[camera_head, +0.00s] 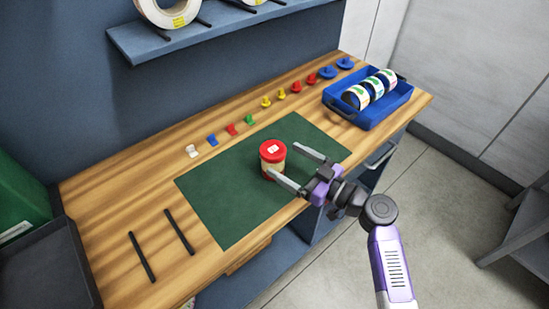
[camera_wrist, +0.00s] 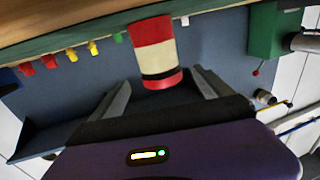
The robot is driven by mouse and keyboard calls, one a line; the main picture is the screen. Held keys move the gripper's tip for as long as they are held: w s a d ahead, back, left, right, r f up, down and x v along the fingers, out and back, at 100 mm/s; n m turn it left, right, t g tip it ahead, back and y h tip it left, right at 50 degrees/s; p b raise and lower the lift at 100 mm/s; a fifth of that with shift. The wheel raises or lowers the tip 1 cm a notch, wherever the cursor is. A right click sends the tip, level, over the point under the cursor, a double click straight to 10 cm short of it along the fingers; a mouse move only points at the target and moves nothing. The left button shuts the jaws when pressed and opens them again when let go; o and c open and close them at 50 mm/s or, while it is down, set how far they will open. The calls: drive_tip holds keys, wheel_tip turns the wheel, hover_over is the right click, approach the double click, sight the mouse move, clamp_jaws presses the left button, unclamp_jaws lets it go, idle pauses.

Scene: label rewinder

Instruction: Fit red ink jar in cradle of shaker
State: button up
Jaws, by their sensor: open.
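The ink jar (camera_head: 272,150) has a red lid with a white label and a pale body. It appears upright on the green mat in the head view. In the wrist view the jar (camera_wrist: 155,50) shows red ends, a cream middle and a dark band. My gripper (camera_head: 282,159) is open and empty, its fingers pointing at the jar. One finger passes in front of the jar's lower side in the head view, the other lies to its right. In the wrist view the jar lies between and beyond the fingers. I cannot clearly identify the shaker or its cradle.
A green box (camera_head: 20,205) and dark tray (camera_head: 45,270) are at left; two black bars (camera_head: 142,257) lie nearby. Small coloured pegs (camera_head: 231,129) line the back. A blue bin (camera_head: 403,96) with rolls is at right. The green mat (camera_head: 215,200) is otherwise clear. A shelf overhangs behind.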

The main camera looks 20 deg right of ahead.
sight(273, 153)
drive_tip(key=shift+p+x, duration=0.55)
drive_tip(key=shift+x, duration=1.45)
drive_tip(key=shift+a, duration=0.1)
drive_tip(key=c, duration=1.9)
drive_tip(key=shift+r, duration=0.1)
clamp_jaws()
